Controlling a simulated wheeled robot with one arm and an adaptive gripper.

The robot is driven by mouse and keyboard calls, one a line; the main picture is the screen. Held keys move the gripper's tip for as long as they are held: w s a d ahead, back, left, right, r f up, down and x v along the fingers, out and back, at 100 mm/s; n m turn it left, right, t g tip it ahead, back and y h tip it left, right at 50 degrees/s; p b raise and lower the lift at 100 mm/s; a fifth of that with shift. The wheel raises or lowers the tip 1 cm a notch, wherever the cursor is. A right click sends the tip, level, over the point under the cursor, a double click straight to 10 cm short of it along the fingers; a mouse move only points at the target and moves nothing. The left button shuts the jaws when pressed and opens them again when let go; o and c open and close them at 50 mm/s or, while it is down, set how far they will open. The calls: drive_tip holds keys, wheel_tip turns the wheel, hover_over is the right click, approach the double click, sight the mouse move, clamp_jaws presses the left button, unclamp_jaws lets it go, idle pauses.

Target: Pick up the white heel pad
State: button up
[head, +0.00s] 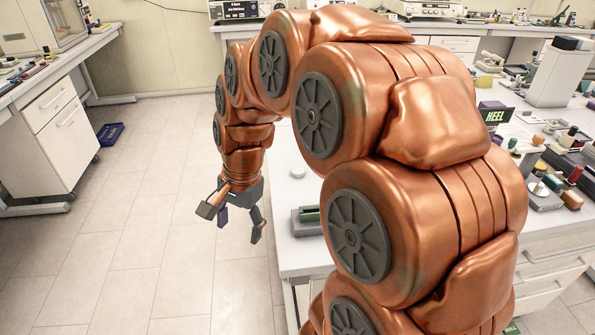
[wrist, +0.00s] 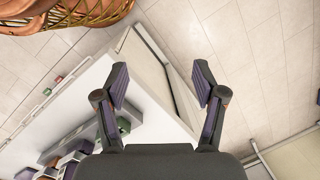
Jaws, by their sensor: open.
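A small round white piece (head: 298,172) lies on the white table near its left edge in the head view; it could be the white heel pad, but I cannot tell for sure. My gripper (head: 232,222) hangs down to the left of the table edge, over the floor, with its fingers spread. It is apart from the white piece. In the wrist view my gripper (wrist: 160,85) is open, with nothing between its two dark fingers. I cannot make out the white piece in the wrist view.
A grey block with a green part (head: 307,215) sits on the table's left edge. A HEEL sign (head: 495,115) and several small items stand at the right, partly behind my arm. A blue tray (head: 110,133) lies on the floor.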

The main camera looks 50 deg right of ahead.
drive_tip(key=w+d+m+t, duration=0.1)
drive_tip(key=w+d+m, duration=0.4)
drive_tip(key=d+m, duration=0.15)
drive_tip(key=m+t+h, duration=0.1)
drive_tip(key=m+t, duration=0.2)
drive_tip(key=m, duration=1.1)
approach(299, 170)
drive_tip(key=shift+p+x, duration=1.8)
drive_tip(key=shift+x, duration=2.45)
drive_tip(key=shift+c, duration=0.2)
drive_tip(key=c, duration=0.8)
